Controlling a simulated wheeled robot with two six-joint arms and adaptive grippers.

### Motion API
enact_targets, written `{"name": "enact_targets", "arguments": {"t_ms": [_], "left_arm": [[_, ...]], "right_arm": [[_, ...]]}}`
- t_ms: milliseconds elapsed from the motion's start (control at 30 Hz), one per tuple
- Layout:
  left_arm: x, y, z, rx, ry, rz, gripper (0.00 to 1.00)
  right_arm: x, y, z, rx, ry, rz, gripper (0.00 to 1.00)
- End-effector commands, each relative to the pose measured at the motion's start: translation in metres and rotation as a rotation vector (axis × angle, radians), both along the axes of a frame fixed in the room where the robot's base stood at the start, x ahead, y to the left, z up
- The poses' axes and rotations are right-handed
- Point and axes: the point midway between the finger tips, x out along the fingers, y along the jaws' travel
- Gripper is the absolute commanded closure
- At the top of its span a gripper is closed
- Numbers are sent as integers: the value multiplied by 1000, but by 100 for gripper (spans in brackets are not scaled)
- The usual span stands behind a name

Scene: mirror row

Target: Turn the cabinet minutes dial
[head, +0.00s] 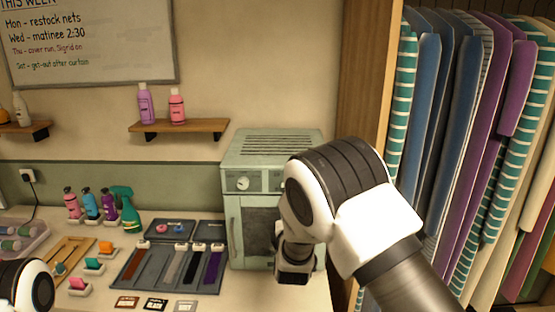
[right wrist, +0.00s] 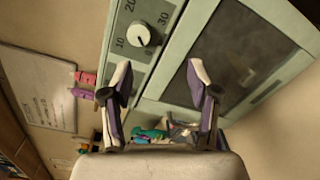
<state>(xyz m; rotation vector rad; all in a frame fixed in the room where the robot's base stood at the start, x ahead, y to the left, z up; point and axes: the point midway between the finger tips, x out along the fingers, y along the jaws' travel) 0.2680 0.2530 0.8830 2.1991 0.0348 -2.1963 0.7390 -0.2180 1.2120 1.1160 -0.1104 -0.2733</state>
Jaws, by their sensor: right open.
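The pale green cabinet (head: 272,150) stands on the counter against the wall. A white round dial (head: 243,183) sits at the left of its front panel. In the right wrist view a white dial (right wrist: 139,35) with numbers 0, 10, 20 and 30 around it shows above the fingers; its exact setting is unclear. My right gripper (right wrist: 160,80) is open and empty, its two fingers apart, not visibly touching the dial. In the head view my right arm covers the right part of the panel and door, and the fingers cannot be made out. My left gripper is out of view.
A dark tray (head: 130,285) with coloured strips lies left of the cabinet. Several bottles, including a green spray bottle (head: 127,208), stand behind it. A shelf (head: 180,126) with two bottles hangs above. A rack of hanging fabrics (head: 480,120) stands on the right.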

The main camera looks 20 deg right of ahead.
Motion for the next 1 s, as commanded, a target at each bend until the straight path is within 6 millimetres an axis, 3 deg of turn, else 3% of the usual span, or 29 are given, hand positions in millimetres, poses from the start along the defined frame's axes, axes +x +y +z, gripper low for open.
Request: {"name": "enact_targets", "arguments": {"t_ms": [33, 100, 500, 833, 867, 1000], "left_arm": [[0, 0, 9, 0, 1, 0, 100], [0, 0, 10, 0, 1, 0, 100], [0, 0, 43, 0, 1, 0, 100], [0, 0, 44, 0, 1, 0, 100], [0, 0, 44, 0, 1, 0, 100], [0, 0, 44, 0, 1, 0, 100]], "right_arm": [[4, 3, 22, -44, -20, -2, 40], [9, 4, 30, -78, -32, -6, 40], [72, -15, 30, -81, -30, -5, 40], [82, -18, 27, -82, -29, -4, 40], [82, -18, 27, -82, -29, -4, 43], [82, -18, 27, -82, -29, -4, 93]]}}
